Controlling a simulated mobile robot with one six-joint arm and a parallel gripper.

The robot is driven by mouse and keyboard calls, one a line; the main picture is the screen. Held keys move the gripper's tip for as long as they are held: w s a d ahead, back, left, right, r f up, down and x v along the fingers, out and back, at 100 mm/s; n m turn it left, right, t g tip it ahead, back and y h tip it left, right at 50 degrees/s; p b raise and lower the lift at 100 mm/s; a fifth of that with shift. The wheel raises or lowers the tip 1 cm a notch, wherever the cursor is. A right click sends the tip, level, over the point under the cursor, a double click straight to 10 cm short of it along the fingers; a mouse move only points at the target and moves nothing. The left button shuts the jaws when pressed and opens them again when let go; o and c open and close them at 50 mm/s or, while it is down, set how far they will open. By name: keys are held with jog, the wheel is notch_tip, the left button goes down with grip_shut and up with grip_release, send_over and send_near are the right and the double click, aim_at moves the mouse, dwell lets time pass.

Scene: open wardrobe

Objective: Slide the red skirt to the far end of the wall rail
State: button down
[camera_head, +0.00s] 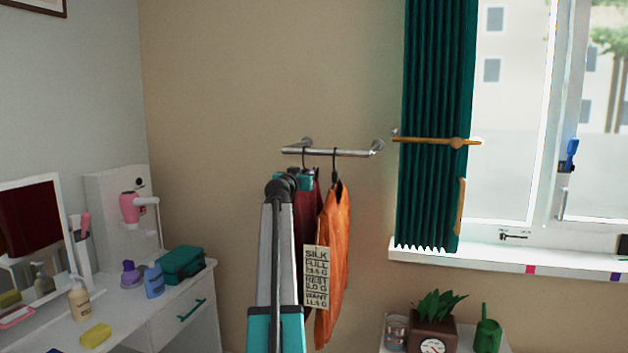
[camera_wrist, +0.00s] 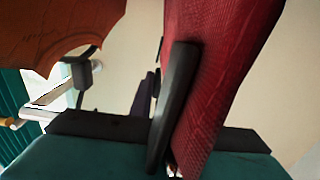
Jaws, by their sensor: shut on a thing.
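The red skirt (camera_head: 308,215) hangs from a dark hanger near the left part of the short metal wall rail (camera_head: 350,153). My gripper (camera_head: 303,181) is at the skirt's upper part, just below the rail, partly hidden behind my own arm. In the wrist view the red skirt (camera_wrist: 225,60) fills the middle right. One black finger of my gripper (camera_wrist: 182,90) lies against the skirt; the other finger is hidden behind the cloth. The gripper is shut on the skirt. The exact grip point on the cloth or hanger is hard to tell.
An orange garment (camera_head: 338,235) hangs just right of the skirt on the same rail. A printed card (camera_head: 316,278) hangs in front of the garments. A green curtain (camera_head: 435,120) with a wooden bar (camera_head: 430,141) stands right of the rail. A white dresser (camera_head: 185,310) is at left.

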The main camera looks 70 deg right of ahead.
jog(key=shift+w+b, duration=1.2)
jog(key=shift+w, duration=0.4)
jog(key=c, duration=1.6)
grip_release()
jog(key=shift+a+f, duration=0.1)
jog(key=shift+a, duration=0.05)
jog(key=shift+s+a+b, duration=0.2)
jog(key=shift+a+b, duration=0.2)
jog(key=shift+a, duration=3.05)
jog(key=shift+s+a+b, duration=0.2)
jog(key=shift+a+b, duration=0.2)
jog(key=shift+a, duration=3)
